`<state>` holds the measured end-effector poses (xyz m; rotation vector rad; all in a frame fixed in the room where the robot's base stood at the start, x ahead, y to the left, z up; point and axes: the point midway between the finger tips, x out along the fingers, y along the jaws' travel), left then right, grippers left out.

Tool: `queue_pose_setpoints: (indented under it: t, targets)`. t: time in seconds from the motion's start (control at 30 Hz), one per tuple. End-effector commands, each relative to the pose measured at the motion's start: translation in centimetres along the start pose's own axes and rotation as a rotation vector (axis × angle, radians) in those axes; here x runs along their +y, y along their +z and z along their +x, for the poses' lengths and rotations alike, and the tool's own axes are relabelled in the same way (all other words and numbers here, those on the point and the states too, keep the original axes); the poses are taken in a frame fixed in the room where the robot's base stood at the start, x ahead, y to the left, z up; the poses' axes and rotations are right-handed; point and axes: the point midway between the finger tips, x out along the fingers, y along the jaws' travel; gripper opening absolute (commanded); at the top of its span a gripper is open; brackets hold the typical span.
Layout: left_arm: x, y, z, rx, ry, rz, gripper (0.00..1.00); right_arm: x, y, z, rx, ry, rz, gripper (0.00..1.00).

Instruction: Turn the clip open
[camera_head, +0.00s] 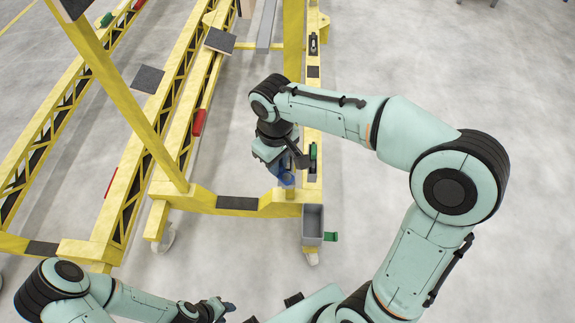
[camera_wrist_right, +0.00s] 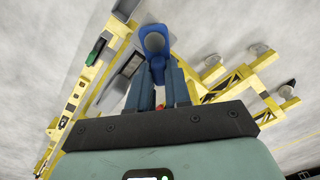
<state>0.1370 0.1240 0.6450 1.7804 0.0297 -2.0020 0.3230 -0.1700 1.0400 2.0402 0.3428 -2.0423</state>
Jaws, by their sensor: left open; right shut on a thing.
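My right gripper (camera_head: 284,170) is shut on a blue tool (camera_head: 288,179), held just left of the yellow trolley's right beam. In the right wrist view the blue tool (camera_wrist_right: 153,42) sticks out beyond the fingertips of my right gripper (camera_wrist_right: 156,75). A clip with a green part (camera_head: 313,152) sits on top of that beam, close to the right of the gripper; a green part also shows in the right wrist view (camera_wrist_right: 96,50). A second, dark clip (camera_head: 313,43) sits farther back on the beam. My left gripper (camera_head: 224,308) is open and empty at the bottom of the head view.
The yellow trolley frame (camera_head: 278,203) has slanted posts and lattice rails at the left. Bare concrete floor lies to the right.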

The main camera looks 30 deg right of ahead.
Motion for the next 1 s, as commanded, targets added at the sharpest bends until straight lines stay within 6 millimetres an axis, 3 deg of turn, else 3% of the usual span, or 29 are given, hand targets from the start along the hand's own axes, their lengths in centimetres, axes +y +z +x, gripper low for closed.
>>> queue_pose_setpoints:
  t: [0.3, 0.63, 0.8, 0.83, 0.9, 1.0]
  targets:
    - [0.2, -0.2, -0.4, 0.003, 0.001, 0.001, 0.43, -0.7, 0.1, 0.0, -0.001, -0.002, -0.2, 0.0]
    - [0.2, -0.3, -0.4, 0.004, 0.001, 0.001, 0.43, -0.8, 0.1, 0.0, -0.001, -0.002, -0.244, 0.0]
    - [0.4, -0.5, -0.7, 0.006, 0.002, 0.002, 0.43, -1.3, 0.3, 0.0, -0.002, -0.002, -0.406, 0.0]
    - [0.4, -0.4, -0.7, 0.006, 0.002, 0.002, 0.43, -1.3, 0.3, 0.0, -0.002, -0.002, -0.408, 0.24]
    - [0.4, -0.4, -0.7, 0.006, 0.002, 0.002, 0.43, -1.2, 0.3, 0.1, -0.001, -0.002, -0.405, 0.44]
    - [0.4, -0.4, -0.7, 0.006, 0.002, 0.002, 0.43, -1.2, 0.3, 0.1, -0.001, -0.001, -0.403, 0.44]
